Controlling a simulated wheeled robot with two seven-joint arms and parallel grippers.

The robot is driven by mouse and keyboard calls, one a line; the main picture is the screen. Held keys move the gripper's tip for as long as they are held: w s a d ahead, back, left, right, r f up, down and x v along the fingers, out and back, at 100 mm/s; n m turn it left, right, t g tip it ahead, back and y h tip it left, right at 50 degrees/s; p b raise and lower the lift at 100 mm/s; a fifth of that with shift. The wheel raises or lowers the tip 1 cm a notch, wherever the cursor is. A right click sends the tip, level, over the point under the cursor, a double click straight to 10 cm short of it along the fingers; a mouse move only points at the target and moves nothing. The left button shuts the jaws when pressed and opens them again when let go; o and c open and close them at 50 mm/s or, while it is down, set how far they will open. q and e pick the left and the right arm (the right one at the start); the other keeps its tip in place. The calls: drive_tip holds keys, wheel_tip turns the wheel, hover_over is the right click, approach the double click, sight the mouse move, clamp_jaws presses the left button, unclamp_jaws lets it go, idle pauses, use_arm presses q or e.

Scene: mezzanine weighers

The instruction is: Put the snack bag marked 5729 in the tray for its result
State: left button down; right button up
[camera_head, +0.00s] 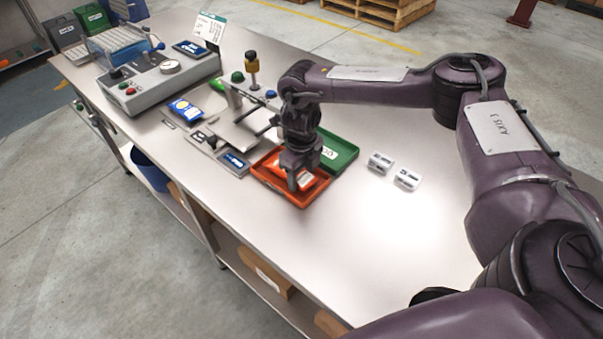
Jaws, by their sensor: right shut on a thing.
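My right gripper (294,183) points down over the orange-red tray (263,185) and is shut on an orange snack bag (306,181) with a pale label. The bag is at the level of the tray, within its rim as seen from here; the gripper hides part of it, and I cannot tell whether it touches the tray floor. Its number is too small to read. A green tray (345,158) with a white label adjoins the orange-red tray behind and to the right. My left gripper is not in view.
A grey control box (160,83) with buttons stands farther left. The table's front right is clear.

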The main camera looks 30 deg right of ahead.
drive_tip(key=shift+f, duration=0.15)
drive_tip(key=shift+f, duration=0.2)
drive_tip(key=o, duration=1)
wheel_tip(320, 180, up, 12)
drive_tip(key=shift+r, duration=0.2)
drive_tip(key=shift+a+f, duration=0.1)
